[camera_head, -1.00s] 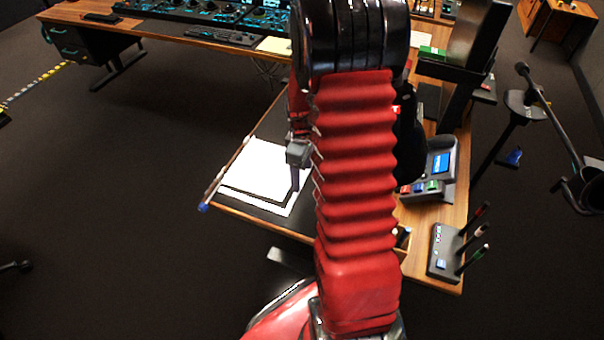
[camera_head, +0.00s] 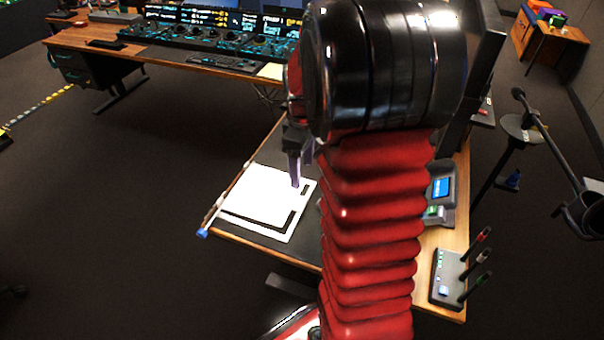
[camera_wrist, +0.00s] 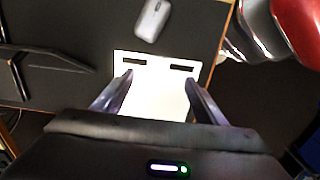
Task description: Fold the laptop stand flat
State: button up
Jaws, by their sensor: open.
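The laptop stand (camera_head: 262,197) is a white panel over a second white plate, at the left front of the desk. A dark gap shows between its layers at the near edge. I cannot tell the panel's exact tilt. In the wrist view the stand (camera_wrist: 157,88) shows two dark slots near its far edge. My gripper (camera_head: 300,170) is above the stand's right part in the head view. In the wrist view my gripper (camera_wrist: 158,80) is open, its fingers on either side of the white panel. Whether they touch it is unclear. My arm hides the desk's middle.
A grey mouse (camera_wrist: 153,20) lies beyond the stand. A black forked base (camera_wrist: 40,62) is at left in the wrist view. A pen holder (camera_head: 452,280) and a device with a blue screen (camera_head: 440,190) stand at the desk's right. A thin blue-ended bar (camera_head: 203,233) lines the left edge.

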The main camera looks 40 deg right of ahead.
aim_at(302, 203)
jog(key=shift+w+a+r+g, duration=0.3)
jog(key=shift+w+a+r, duration=0.1)
jog(key=shift+w+r, duration=0.3)
jog(key=c, duration=0.6)
jog(key=shift+f, duration=0.2)
jog(key=c, duration=0.6)
jog(key=shift+f, duration=0.6)
jog(key=c, duration=0.3)
jog(key=f, duration=0.8)
jog(key=s+f, duration=0.1)
jog(key=f, duration=0.3)
jog(key=shift+d+f, duration=0.25)
jog(key=shift+f, duration=0.1)
grip_shut()
jog(key=shift+d, duration=0.1)
